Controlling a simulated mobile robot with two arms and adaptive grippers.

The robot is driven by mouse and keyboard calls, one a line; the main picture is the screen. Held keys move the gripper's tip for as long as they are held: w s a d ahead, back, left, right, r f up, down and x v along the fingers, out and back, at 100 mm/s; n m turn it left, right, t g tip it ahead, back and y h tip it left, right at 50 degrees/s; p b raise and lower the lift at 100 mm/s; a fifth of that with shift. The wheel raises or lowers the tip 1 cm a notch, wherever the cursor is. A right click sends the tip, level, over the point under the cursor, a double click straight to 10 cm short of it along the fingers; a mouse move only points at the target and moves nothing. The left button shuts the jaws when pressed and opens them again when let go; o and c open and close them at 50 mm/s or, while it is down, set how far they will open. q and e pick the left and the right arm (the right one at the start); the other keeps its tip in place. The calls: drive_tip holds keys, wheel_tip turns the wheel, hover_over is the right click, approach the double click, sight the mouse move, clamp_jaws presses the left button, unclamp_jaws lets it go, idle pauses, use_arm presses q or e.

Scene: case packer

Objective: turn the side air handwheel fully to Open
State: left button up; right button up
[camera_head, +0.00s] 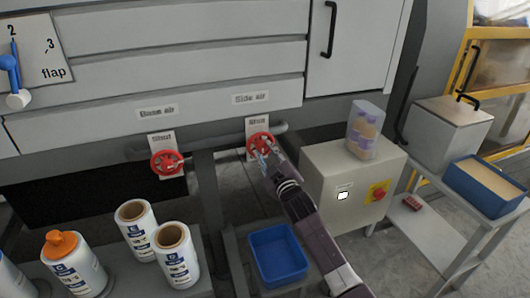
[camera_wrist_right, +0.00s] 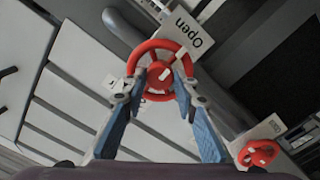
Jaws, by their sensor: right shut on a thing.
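The red side air handwheel (camera_head: 252,142) sits on a pipe on the machine front, below the "Side air" label (camera_head: 250,99). My right gripper (camera_head: 264,156) is at this wheel and shut on it. In the right wrist view, its two fingers (camera_wrist_right: 159,88) lie on either side of the lower part of the red wheel (camera_wrist_right: 158,68). The sign plate beside the wheel reads "Open" (camera_wrist_right: 194,36) in that view. The fingers hide part of the rim. My left gripper is not in view.
A second red handwheel (camera_head: 166,163) with a "Shut" sign is to the left. A grey box (camera_head: 340,200) with a red knob and a clear container (camera_head: 366,130) on top is close right. A blue bin (camera_head: 278,256) stands below. White rolls (camera_head: 136,232) stand front left.

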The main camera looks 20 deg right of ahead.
drive_tip(key=shift+f, duration=0.2)
drive_tip(key=o, duration=1.2)
drive_tip(key=shift+r, duration=0.1)
drive_tip(key=shift+c, duration=0.2)
drive_tip(key=shift+s, duration=0.1)
drive_tip(key=s, duration=1.2)
drive_tip(key=shift+d, duration=0.2)
drive_tip(key=shift+w, duration=0.1)
